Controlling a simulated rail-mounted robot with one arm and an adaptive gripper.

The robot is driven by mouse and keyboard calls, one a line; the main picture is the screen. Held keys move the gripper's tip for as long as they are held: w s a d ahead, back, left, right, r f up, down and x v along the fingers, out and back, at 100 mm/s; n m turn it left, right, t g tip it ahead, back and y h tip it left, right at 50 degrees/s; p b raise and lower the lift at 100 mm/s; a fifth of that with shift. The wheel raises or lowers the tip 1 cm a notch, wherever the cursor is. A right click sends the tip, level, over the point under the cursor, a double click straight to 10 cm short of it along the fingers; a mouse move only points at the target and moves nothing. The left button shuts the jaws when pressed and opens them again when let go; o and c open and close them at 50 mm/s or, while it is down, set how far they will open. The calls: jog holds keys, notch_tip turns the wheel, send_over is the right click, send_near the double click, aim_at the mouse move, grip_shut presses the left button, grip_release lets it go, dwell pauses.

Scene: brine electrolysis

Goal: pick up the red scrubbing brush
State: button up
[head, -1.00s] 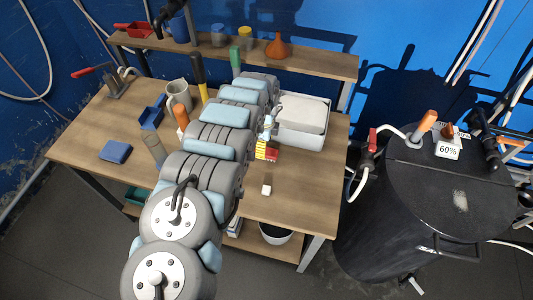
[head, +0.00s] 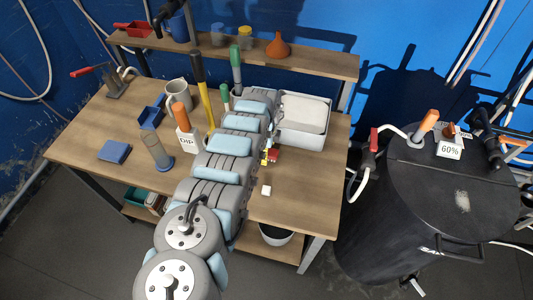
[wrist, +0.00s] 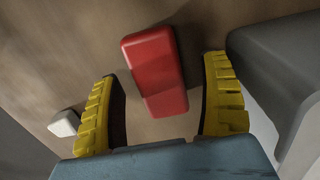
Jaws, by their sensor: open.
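The red scrubbing brush (wrist: 155,72) shows in the wrist view as a red block with rounded edges on the wooden bench top. It lies between the two yellow ribbed fingers of my gripper (wrist: 162,75), with a gap on each side. The gripper is open and holds nothing. In the head view a small part of the red brush (head: 273,155) shows beside the end of my arm, next to the grey basin. My arm hides most of the gripper there. I cannot tell the exact height of the fingers above the bench.
The grey basin (wrist: 275,55) stands close to the right finger; the head view shows it too (head: 302,140). A small white block (wrist: 63,123) lies on the left. A bottle marked DIP (head: 187,140) and tall-handled tools stand left of my arm.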

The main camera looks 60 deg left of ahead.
jog(key=shift+f, duration=0.25)
dwell(0.4)
jog(key=shift+c, duration=0.4)
jog(key=c, duration=1.2)
